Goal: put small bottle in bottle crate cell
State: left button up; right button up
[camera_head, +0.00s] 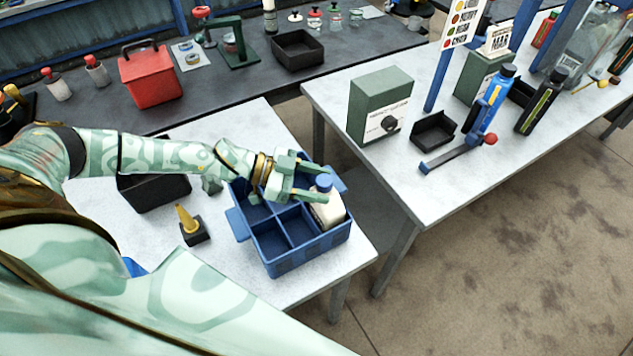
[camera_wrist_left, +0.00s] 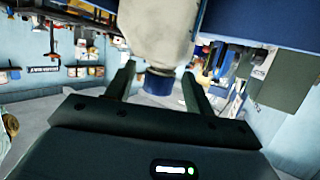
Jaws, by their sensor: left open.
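The small bottle (camera_head: 327,207) is cream-coloured with a blue cap. It stands in the right-hand cell of the blue bottle crate (camera_head: 291,262), its upper part above the crate walls. My left gripper (camera_head: 325,182) is open at the bottle's cap, its fingers on either side. In the left wrist view the bottle (camera_wrist_left: 158,30) hangs down from the top of the picture, and its blue cap (camera_wrist_left: 158,84) lies between the open fingers of the left gripper (camera_wrist_left: 160,88). Whether the fingers touch the cap I cannot tell. My right gripper is not in view.
A black bin (camera_head: 152,192) and a yellow funnel (camera_head: 188,219) in a dark holder stand left of the crate. The other crate cells in view look empty. A second table at right holds a green box (camera_head: 378,105), a black tray (camera_head: 433,131) and a blue bottle (camera_head: 493,100).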

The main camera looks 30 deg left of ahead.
pick_arm(q)
jog(key=v, duration=1.2)
jog(key=shift+b, duration=0.3)
jog(key=shift+r, duration=0.1)
